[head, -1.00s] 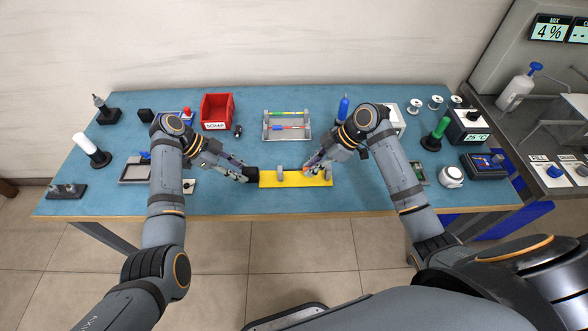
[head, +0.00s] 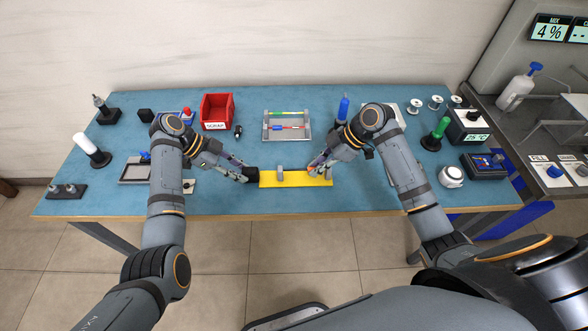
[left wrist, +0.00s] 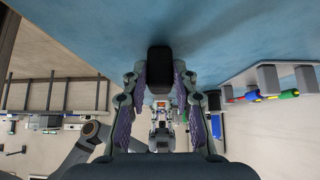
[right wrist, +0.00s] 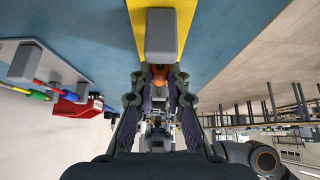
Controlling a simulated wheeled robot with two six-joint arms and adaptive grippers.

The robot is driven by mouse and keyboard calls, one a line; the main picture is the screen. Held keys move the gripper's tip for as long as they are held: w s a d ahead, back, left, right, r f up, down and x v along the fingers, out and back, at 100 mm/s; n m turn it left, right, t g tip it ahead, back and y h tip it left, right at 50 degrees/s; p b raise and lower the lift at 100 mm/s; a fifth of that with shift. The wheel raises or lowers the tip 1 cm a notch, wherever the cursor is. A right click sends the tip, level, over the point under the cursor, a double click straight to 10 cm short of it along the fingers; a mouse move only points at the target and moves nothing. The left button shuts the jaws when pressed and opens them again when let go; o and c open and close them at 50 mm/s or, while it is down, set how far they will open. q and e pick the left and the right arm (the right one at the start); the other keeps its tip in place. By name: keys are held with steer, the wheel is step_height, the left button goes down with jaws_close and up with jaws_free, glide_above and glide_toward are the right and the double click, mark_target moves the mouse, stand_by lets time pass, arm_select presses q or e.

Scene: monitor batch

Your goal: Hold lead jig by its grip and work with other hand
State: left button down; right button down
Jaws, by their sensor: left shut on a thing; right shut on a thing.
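The lead jig (head: 295,181) is a yellow strip near the table's front edge, with a grey block (head: 279,173) standing on it and a black grip (head: 252,173) at its left end. My left gripper (head: 246,177) is shut on the black grip, which also shows between its fingertips in the left wrist view (left wrist: 159,60). My right gripper (head: 314,171) is over the right part of the strip. In the right wrist view it is shut on a small orange-brown piece (right wrist: 160,74), close to a grey block (right wrist: 162,35) on the yellow strip. The fingers partly hide this piece.
A grey rack (head: 288,138) with coloured components stands behind the jig. A red scrap bin (head: 216,111) is at the back left, a blue bottle (head: 344,107) behind my right gripper. A grey tray (head: 134,171) lies left of my left arm.

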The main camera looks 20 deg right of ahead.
steer(key=shift+d, duration=0.25)
steer(key=c, duration=1.3)
jaws_free()
steer(key=shift+o, duration=0.2)
steer(key=v, duration=1.2)
